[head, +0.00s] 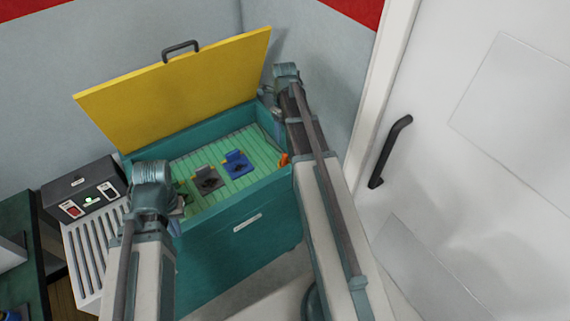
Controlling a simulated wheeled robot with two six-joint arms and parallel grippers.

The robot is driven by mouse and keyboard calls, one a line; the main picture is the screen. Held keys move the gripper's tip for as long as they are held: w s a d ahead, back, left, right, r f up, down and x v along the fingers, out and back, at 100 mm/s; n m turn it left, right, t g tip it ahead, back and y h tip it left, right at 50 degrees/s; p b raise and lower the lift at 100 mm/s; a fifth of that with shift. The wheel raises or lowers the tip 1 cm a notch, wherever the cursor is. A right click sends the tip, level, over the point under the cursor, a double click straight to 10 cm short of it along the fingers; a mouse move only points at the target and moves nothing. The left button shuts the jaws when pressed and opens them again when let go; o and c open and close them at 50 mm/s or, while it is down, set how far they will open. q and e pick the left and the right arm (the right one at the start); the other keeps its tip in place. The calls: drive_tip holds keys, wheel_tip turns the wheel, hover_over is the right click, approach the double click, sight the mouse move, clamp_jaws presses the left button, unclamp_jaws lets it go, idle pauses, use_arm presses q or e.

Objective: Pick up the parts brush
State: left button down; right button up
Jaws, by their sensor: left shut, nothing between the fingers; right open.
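A teal chest (215,236) stands open with its yellow lid (180,88) raised. On its green slatted floor (190,160) sit a dark grey piece (208,179) and a blue piece (237,164). A small orange thing (284,159) shows at the right inner wall; I cannot tell whether it is the parts brush. No brush is clearly recognisable. My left gripper (180,203) is shut and empty at the chest's front left corner, mostly hidden behind its wrist. My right gripper (268,94) is open near the chest's back right corner, partly hidden by its arm.
A dark control box (84,190) with switches stands left of the chest, by a light slatted surface (84,262). A white door with a black handle (390,151) is at right. Grey walls close off the back.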

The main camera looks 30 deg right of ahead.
sight(284, 154)
drive_tip(key=shift+f+b, duration=7)
drive_tip(key=shift+r, duration=0.1)
clamp_jaws()
